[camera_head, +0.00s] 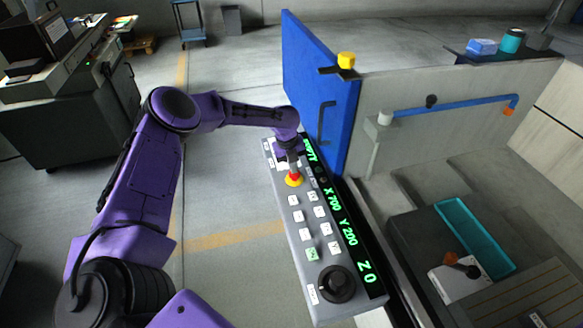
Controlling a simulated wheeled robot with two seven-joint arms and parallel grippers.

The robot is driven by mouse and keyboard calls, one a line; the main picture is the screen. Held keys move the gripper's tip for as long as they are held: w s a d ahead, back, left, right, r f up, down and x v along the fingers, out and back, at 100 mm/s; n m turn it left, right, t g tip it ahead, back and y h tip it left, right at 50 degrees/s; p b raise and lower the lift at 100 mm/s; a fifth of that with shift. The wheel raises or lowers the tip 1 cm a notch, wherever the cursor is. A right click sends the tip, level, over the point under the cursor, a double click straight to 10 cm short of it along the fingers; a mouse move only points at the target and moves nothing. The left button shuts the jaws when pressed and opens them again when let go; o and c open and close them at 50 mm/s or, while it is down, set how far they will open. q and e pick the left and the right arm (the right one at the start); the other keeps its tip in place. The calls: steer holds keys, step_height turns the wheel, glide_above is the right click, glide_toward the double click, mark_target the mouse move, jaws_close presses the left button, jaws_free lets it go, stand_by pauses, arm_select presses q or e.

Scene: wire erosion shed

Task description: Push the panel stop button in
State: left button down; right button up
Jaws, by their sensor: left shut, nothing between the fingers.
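The panel stop button (294,179) is red on a yellow ring, near the far end of the grey control panel (318,270). My left gripper (293,168) is shut and empty, pointing down at the button. Its tip overlaps the button's top in this view; I cannot tell whether it touches or how far in the button is. The fingers partly hide the button's far side. My right gripper is not in view.
White keys and a green key (312,254) lie nearer on the panel, with a black knob (336,284) at the near end. A display with green digits runs along its right. A blue door (318,85) stands just beyond.

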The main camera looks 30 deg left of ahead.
arm_select(q)
steer(key=shift+s+f, duration=0.5)
steer(key=shift+f, duration=0.05)
steer(key=shift+a+f+g, duration=0.1)
steer(key=shift+f+g, duration=0.05)
steer(key=shift+g, duration=0.15)
steer(key=shift+r, duration=0.2)
steer(key=r+p, duration=0.4)
steer(key=r, duration=0.1)
steer(key=r+p, duration=0.2)
steer(key=shift+w+a+r+p, duration=0.15)
steer(key=shift+a+r+p, duration=0.1)
steer(key=shift+p, duration=0.15)
step_height(320, 180, up, 6)
glide_above(290, 173)
steer(key=shift+s+a+r+p, duration=0.3)
steer(key=shift+a+r, duration=0.2)
steer(key=shift+r, duration=0.15)
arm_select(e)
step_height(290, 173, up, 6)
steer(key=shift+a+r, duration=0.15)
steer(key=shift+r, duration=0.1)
